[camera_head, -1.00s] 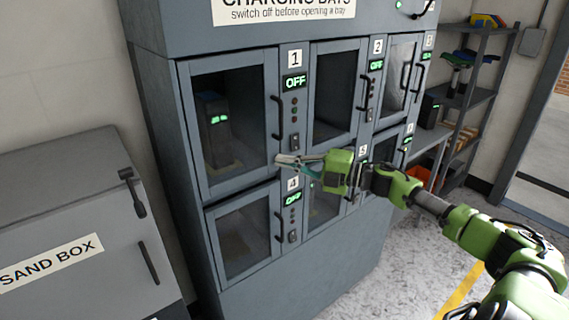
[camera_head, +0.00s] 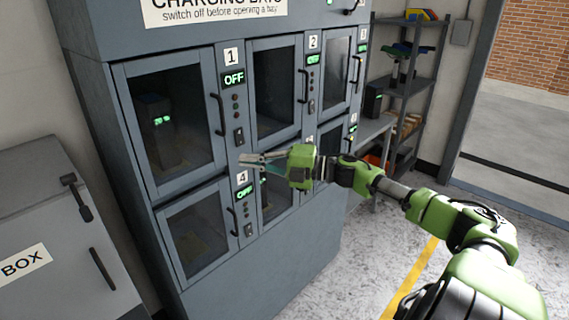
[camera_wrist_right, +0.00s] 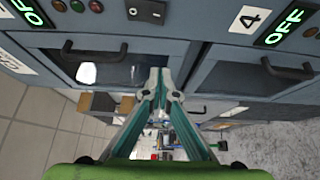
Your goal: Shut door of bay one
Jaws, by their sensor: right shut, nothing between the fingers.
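The bay one door (camera_head: 172,175), dark-framed with a window and a black handle (camera_head: 219,115), is at the upper left of the charging cabinet in the head view. It looks flush or nearly so; I cannot tell whether a small gap remains. A dark battery-like unit with a green display (camera_head: 160,130) shows behind its window. My right gripper (camera_head: 247,159) is shut and empty, in front of the cabinet between the bay one and bay four panels. Its closed fingertips also show in the right wrist view (camera_wrist_right: 159,80). Contact with the cabinet cannot be told. My left gripper is not in view.
The bay four door (camera_head: 170,215) is below, and the bay two door (camera_head: 324,75) is to the right. A grey sand box (camera_head: 45,210) stands at the left. A shelf rack (camera_head: 408,90) stands at the right, with open floor (camera_head: 370,250) before it.

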